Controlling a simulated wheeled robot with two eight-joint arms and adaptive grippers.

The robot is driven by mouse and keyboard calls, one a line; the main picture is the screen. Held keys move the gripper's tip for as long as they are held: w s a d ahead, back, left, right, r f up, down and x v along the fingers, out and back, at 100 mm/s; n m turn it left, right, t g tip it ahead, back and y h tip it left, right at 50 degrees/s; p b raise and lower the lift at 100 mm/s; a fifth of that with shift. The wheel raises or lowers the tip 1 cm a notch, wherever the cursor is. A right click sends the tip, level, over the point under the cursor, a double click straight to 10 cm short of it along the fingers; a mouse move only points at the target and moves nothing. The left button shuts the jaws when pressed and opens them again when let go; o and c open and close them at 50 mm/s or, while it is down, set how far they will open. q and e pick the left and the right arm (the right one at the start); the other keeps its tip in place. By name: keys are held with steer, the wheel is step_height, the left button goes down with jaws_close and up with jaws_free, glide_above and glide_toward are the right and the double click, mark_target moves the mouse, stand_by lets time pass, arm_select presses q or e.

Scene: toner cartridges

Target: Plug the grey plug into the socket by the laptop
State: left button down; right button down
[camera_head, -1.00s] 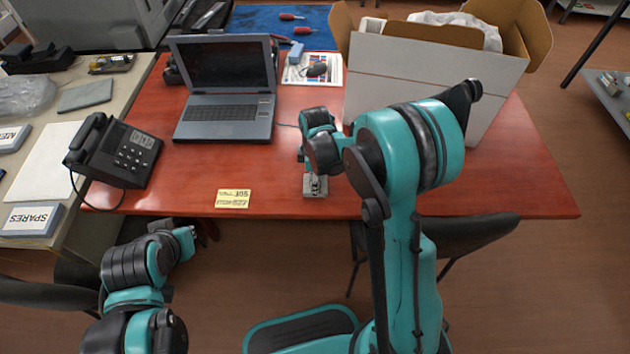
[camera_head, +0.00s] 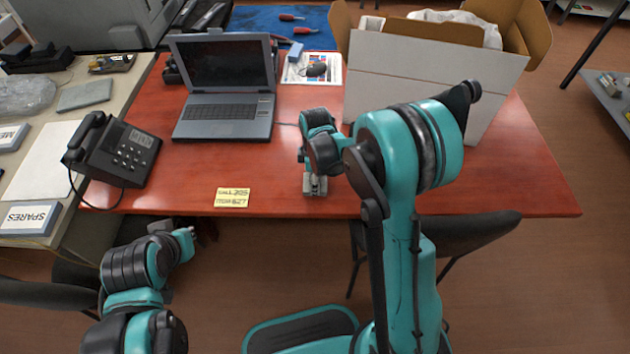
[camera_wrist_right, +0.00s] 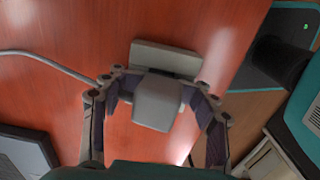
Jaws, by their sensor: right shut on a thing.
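The grey plug (camera_wrist_right: 157,103) is a pale block in the right wrist view, between the fingers of my right gripper (camera_wrist_right: 156,90). The gripper is shut on it. Right beyond it is a flat grey socket block (camera_wrist_right: 165,58) on the red table. Whether the plug touches or enters the socket is hidden. In the head view the socket block (camera_head: 314,187) sits near the table's front edge, right and in front of the open laptop (camera_head: 222,90), below my right gripper. My left gripper (camera_head: 188,238) is low, off the table's front edge; its jaws are too small to judge.
A pale cable (camera_wrist_right: 45,62) runs to the gripper. A black phone (camera_head: 113,150) stands at the table's left, a yellow note (camera_head: 232,198) at the front. A large open carton (camera_head: 390,85) stands behind my right arm. The table's front right is clear.

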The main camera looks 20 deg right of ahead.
steer(key=c, duration=2.2)
jaws_free()
steer(key=shift+s+f, duration=0.1)
steer(key=shift+f, duration=0.3)
steer(key=o, duration=2)
steer(key=shift+w+d+f, duration=0.1)
steer(key=shift+w+d, duration=0.05)
steer(key=shift+w, duration=0.05)
steer(key=shift+s, duration=0.1)
step_height(320, 180, up, 12)
steer(key=shift+r, duration=0.15)
steer(key=shift+s+r, duration=0.1)
steer(key=s+d+r+m+t, duration=0.1)
steer(key=s+r+m+t, duration=0.1)
steer(key=s+m, duration=0.5)
steer(key=s+d+r+m+t, duration=0.1)
steer(key=s+r+m+t, duration=0.2)
steer(key=s+m+t, duration=0.2)
steer(key=s+m, duration=0.2)
steer(key=s, duration=0.2)
steer(key=shift+s+d+m, duration=0.25)
steer(key=shift+s+m, duration=0.15)
